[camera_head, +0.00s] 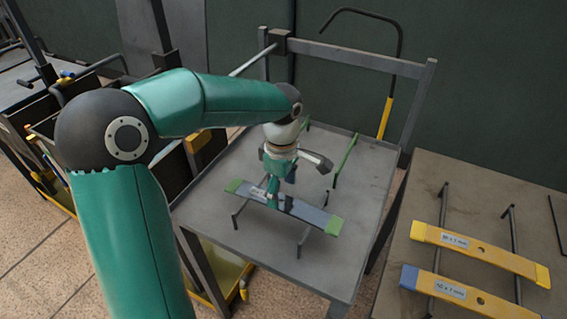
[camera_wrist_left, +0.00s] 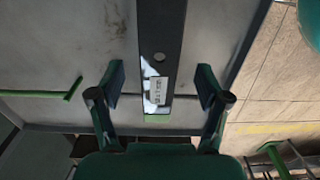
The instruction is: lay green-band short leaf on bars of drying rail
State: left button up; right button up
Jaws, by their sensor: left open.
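The green-band short leaf (camera_head: 310,214) is a dark grey strip with green ends and a white label. In the head view it lies across two thin bars (camera_head: 304,237) standing on a grey table; contact under it is partly hidden. My left gripper (camera_head: 274,188) is above the leaf, near its labelled part, with its fingers open. In the left wrist view the open fingers (camera_wrist_left: 161,84) stand on either side of the leaf (camera_wrist_left: 163,35), with gaps showing. My right gripper is not in view.
Farther back the bars show green (camera_head: 346,155) above the grey table (camera_head: 215,207). An upright frame (camera_head: 360,59) stands at the table's back. On the right, a brown table (camera_head: 450,171) holds two yellow leaves (camera_head: 478,247) on dark bars. Bins stand at left.

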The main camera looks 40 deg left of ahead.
aim_at(282, 202)
pick_arm(q)
notch_tip(282, 202, up, 9)
dwell(0.3)
dwell(0.5)
